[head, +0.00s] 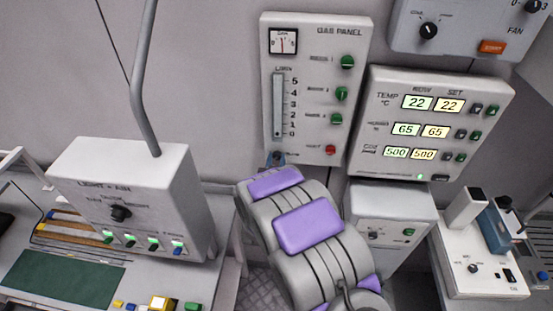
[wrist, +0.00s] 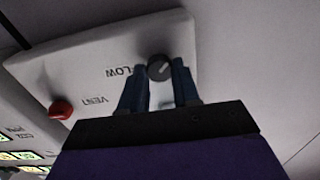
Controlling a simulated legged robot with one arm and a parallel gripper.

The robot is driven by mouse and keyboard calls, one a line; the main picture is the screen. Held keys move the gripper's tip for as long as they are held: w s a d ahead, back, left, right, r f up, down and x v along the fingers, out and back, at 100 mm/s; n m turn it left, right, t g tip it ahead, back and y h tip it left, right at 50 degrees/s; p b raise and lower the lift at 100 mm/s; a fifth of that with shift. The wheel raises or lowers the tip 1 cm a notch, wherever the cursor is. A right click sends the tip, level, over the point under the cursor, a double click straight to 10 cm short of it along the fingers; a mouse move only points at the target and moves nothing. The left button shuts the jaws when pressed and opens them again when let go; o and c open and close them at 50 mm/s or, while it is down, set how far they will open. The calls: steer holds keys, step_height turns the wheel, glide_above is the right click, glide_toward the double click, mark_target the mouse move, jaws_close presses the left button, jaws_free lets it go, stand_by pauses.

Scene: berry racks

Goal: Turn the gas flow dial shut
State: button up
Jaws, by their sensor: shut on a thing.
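The gas panel (head: 329,62) is a light grey box on the back wall with a gauge, a flow tube and a column of knobs. In the wrist view its face is upside down, and a dark round dial (wrist: 159,66) with a pale pointer mark sits beside the word FLOW. My gripper (wrist: 157,74) has its two blue fingers on either side of this dial, shut on it. In the head view my gripper (head: 275,160) is at the panel's lower left corner, where it and my arm hide the dial.
A red vent knob (wrist: 61,109) is beside the dial; it also shows in the head view (head: 330,150). The temperature panel (head: 362,165) adjoins at right. A grey light box (head: 70,168) with a lamp post stands at left. A fan box (head: 460,45) hangs upper right.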

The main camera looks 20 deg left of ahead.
steer(key=shift+s+f, duration=0.1)
steer(key=shift+f, duration=0.2)
jaws_close()
steer(key=o, duration=0.6)
jaws_free()
steer(key=o, duration=0.4)
steer(key=shift+a, duration=0.2)
steer(key=shift+o, duration=0.2)
steer(key=shift+r, duration=0.15)
steer(key=shift+d, duration=0.15)
steer(key=shift+s+d, duration=0.1)
steer(key=p+v, duration=0.6)
steer(key=v, duration=1)
steer(key=shift+s, duration=0.4)
